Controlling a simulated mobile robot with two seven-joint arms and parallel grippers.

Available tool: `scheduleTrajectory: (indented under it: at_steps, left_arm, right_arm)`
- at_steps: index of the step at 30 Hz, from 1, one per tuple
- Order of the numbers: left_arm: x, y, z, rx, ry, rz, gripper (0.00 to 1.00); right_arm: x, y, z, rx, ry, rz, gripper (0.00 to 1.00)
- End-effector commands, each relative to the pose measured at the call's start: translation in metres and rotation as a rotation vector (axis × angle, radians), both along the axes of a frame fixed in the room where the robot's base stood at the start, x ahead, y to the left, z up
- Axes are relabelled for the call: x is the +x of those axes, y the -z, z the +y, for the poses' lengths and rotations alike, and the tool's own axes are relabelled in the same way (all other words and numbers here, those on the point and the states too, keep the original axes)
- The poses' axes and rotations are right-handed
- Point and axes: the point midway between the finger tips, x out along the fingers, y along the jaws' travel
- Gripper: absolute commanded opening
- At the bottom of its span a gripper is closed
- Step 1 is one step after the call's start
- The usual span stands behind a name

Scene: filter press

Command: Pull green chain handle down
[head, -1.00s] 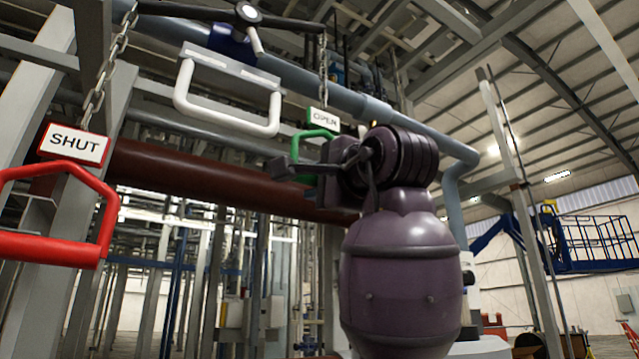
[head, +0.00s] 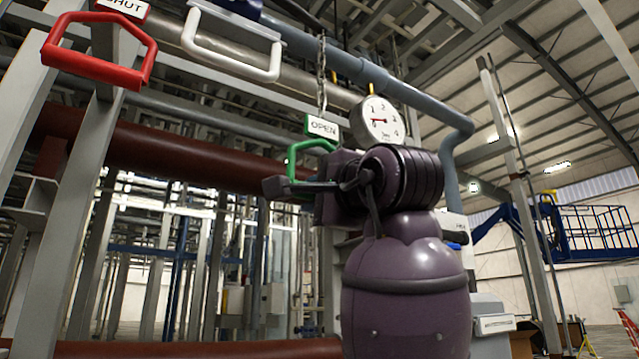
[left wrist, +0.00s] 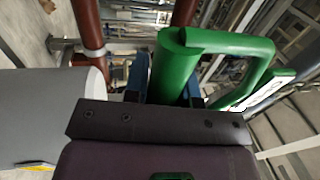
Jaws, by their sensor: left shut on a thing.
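The green chain handle (head: 308,147) hangs under the OPEN sign (head: 323,127) on its chain (head: 322,75). My left gripper (head: 300,187), on the purple arm, is shut on the handle's lower part, which is mostly hidden behind the fingers. In the left wrist view the green handle (left wrist: 235,45) shows close up, with a thick green bar at the jaws. The red handle (head: 98,55) with the SHUT sign (head: 124,6) hangs at the upper left, higher than the green one. My right gripper is not in view.
A fixed white handle (head: 232,45) is at the top. A round gauge (head: 378,122) stands behind my gripper. A grey-blue pipe (head: 340,62) and a dark red pipe (head: 170,152) run across behind. A blue lift platform (head: 600,235) is far right.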

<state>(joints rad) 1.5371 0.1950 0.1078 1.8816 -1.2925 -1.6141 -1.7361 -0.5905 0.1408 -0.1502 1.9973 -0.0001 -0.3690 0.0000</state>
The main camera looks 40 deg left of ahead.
Motion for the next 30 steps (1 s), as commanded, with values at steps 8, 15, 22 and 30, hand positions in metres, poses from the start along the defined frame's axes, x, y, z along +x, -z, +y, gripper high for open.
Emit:
scheduleTrajectory:
  at_steps: [8,15,22,30]
  left_arm:
    - [0.001,0.032,0.000,-0.005,0.000,0.004,0.00]
    - [0.002,0.034,0.000,-0.008,-0.002,0.006,0.00]
    - [0.002,0.033,0.000,-0.005,-0.001,0.005,0.51]
    - [0.001,0.031,-0.001,-0.002,0.000,0.003,0.51]
  right_arm:
    - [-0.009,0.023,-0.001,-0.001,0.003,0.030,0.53]
    - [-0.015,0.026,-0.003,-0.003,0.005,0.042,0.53]
    - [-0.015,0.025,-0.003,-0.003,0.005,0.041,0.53]
    - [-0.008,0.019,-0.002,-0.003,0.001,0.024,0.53]
